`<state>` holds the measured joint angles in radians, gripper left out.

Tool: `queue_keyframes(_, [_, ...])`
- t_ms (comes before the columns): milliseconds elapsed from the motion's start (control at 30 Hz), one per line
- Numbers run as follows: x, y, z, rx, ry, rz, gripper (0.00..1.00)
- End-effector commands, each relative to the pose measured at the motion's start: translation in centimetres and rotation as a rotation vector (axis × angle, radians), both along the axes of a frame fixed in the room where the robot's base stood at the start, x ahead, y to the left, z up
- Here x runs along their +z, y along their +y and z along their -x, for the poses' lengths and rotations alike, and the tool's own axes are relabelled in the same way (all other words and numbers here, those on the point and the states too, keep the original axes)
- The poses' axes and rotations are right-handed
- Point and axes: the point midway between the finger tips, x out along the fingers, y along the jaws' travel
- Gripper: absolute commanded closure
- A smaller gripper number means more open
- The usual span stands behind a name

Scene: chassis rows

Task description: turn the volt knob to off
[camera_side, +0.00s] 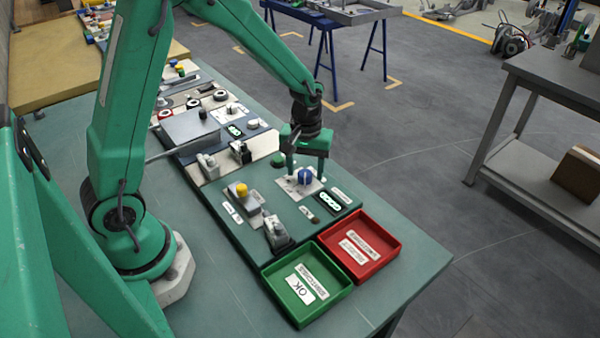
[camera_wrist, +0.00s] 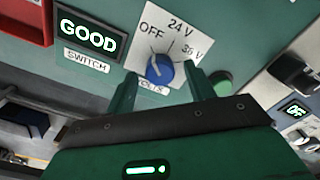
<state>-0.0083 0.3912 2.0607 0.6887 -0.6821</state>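The blue volt knob (camera_side: 305,177) sits on a white dial plate (camera_side: 292,185) on the green panel. In the wrist view the knob (camera_wrist: 160,71) is at the centre, with OFF at its upper left, 24 V above and 36 V at upper right. A small pale mark shows on the knob, but which label it points at is hard to tell. My gripper (camera_wrist: 163,78) is open, its green fingers on the left and right of the knob. Whether they touch it cannot be told. In the side view my gripper (camera_side: 306,170) is right over the knob.
A lit GOOD display (camera_wrist: 89,38) is left of the dial. A green button (camera_wrist: 221,83) is close to the right finger. A red tray (camera_side: 385,252) and a green tray (camera_side: 328,300) stand at the panel's near end. Switches (camera_side: 277,233) and a yellow knob (camera_side: 241,189) are nearby.

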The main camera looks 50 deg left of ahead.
Motion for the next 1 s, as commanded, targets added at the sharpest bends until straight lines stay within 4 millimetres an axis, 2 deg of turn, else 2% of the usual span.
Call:
queue_keyframes(267, [0.0,0.0,0.0,-0.001,0.000,0.000,0.46])
queue_keyframes(433, [0.8,0.0,0.0,-0.001,0.000,0.000,0.46])
queue_keyframes(1000, [7.2,0.0,0.0,0.000,-0.001,0.000,0.46])
